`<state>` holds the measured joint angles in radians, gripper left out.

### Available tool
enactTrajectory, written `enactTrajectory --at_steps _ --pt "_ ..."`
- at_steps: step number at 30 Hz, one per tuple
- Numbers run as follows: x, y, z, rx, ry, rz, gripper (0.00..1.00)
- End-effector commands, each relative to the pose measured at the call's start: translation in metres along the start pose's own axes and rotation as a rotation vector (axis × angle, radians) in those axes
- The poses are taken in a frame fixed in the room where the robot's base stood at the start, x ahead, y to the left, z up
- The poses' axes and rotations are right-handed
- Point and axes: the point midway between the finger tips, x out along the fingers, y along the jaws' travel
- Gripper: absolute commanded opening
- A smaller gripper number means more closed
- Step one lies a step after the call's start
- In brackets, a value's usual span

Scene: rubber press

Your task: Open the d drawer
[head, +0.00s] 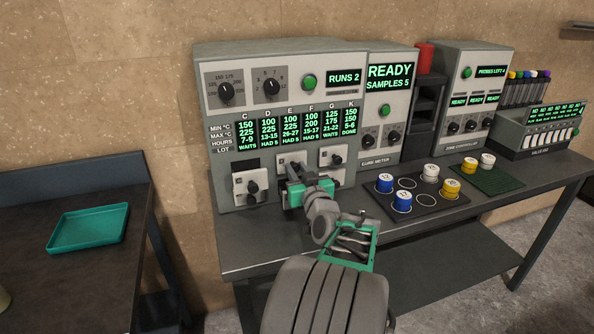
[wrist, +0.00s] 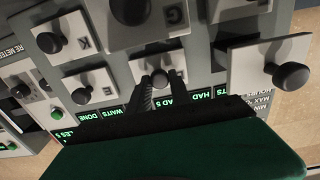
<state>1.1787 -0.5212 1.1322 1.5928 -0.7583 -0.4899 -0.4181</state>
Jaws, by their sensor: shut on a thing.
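The d drawer (wrist: 140,63) is a pale front with a round black knob, in the middle of the row closest to the green display. Its letter is hidden; I take it as d from its place in the row. My gripper (wrist: 161,86) has its two dark fingers shut on the knob. The drawer looks about flush with the panel, though a small gap would be hard to see. In the head view my gripper (head: 292,175) reaches the middle of the drawer bank and covers the drawers below it.
A left-column drawer (wrist: 246,72) stands out from the panel beside my fingers. The G drawer (wrist: 172,30) shows close up. The K drawer (wrist: 78,28) is at the left in the wrist view. A black mat (head: 425,203) with several coloured-label pots lies right of my arm.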

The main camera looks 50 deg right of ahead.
Motion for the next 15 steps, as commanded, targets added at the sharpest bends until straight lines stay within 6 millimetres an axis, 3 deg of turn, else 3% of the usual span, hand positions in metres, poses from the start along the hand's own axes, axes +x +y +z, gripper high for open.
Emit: enactTrajectory --at_steps 15 --pt "-0.0046 0.0009 0.0016 0.0 0.001 0.001 0.0"
